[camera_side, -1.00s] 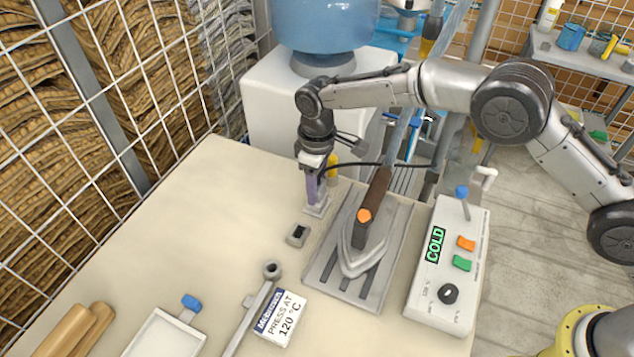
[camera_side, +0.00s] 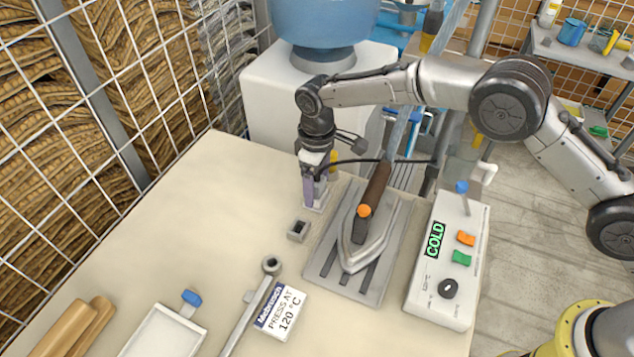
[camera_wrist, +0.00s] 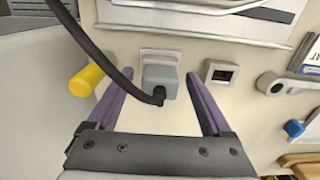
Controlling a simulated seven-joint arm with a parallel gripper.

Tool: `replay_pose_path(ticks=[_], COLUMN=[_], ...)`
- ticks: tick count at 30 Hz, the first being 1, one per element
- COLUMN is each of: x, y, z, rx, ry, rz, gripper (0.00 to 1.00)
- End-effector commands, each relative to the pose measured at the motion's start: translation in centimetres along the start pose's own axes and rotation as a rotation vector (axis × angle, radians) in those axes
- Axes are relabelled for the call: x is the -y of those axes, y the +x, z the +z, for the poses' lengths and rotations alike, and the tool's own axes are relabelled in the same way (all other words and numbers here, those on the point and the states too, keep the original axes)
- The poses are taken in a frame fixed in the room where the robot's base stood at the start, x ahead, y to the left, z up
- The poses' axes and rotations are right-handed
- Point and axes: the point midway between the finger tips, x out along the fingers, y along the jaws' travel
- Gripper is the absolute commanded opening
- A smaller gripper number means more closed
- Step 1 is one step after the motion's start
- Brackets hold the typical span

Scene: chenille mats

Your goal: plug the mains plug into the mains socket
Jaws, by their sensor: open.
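The mains plug (camera_wrist: 160,76) is a grey block with a black cable leaving its near end. In the wrist view it sits at a pale square plate that looks like the mains socket (camera_wrist: 160,54); the contact between them is hidden, so I cannot tell how deep the plug sits. My gripper (camera_wrist: 158,78) is open, with a purple finger on each side of the plug and a visible gap on both sides. In the side view my gripper (camera_side: 314,196) is low over the pale plate (camera_side: 319,207), and its fingers hide most of the plug.
A small grey box with a dark opening (camera_side: 298,231) stands just in front, also in the wrist view (camera_wrist: 221,72). To the right are the iron (camera_side: 366,238) on its slatted rest and a control box (camera_side: 447,262) reading COLD. A yellow cylinder (camera_wrist: 86,80) is nearby.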

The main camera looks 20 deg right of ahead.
Motion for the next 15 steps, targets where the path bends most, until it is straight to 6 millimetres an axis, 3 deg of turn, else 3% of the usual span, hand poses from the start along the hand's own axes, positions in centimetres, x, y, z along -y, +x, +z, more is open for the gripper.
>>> replay_pose_path(ticks=[5, 15], x=[0.0, 0.0], y=[-2.4, -9.6], z=[-0.1, -0.1], rx=[-0.006, -0.005], ry=[0.000, 0.000], rz=[0.001, 0.001], gripper=[0.84, 0.84])
